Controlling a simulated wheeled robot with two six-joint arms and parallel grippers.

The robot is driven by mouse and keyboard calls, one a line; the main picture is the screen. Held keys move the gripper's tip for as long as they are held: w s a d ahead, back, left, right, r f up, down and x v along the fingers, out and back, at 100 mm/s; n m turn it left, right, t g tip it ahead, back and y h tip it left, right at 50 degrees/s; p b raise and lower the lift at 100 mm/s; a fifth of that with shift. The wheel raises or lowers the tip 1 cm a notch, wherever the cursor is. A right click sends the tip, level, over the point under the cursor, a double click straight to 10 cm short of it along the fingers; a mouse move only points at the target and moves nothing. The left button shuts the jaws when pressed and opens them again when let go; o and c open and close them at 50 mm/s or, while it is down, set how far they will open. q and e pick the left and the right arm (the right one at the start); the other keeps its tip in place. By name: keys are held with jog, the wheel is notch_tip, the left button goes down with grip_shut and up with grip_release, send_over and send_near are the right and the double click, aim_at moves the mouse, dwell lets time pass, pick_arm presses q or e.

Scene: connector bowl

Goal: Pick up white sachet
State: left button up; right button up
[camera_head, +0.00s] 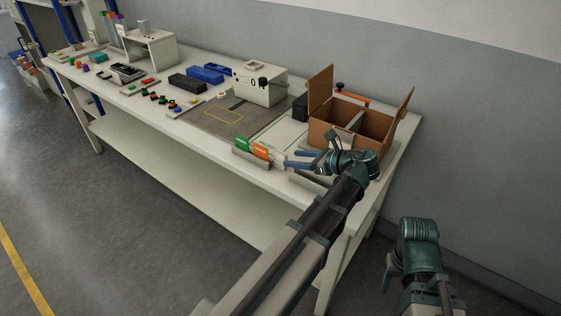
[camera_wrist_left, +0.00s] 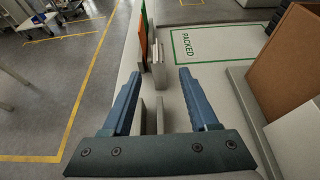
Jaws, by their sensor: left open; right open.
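I cannot make out the white sachet for certain. Thin pale upright pieces (camera_wrist_left: 158,72) stand in a row at the table's front edge, beyond and between my fingers in the left wrist view; I cannot tell whether one is the sachet. A green packet (camera_head: 241,144) and an orange packet (camera_head: 260,151) stand upright in that row, left of my left gripper. My left gripper (camera_head: 296,159) is open and empty above the front edge; it also shows in the left wrist view (camera_wrist_left: 157,85).
An open cardboard box (camera_head: 375,125) with a divider stands behind my left gripper. A marked "PACKED" area (camera_wrist_left: 225,45) lies clear on the table. A white machine (camera_head: 258,83) stands further back. Several small parts and blue bins (camera_head: 207,73) lie to the left.

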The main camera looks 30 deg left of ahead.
aim_at(287, 158)
pick_arm(q)
jog(key=b+x, duration=0.1)
jog(key=x, duration=0.3)
jog(key=shift+s+a, duration=0.1)
jog(key=shift+a, duration=0.05)
grip_shut()
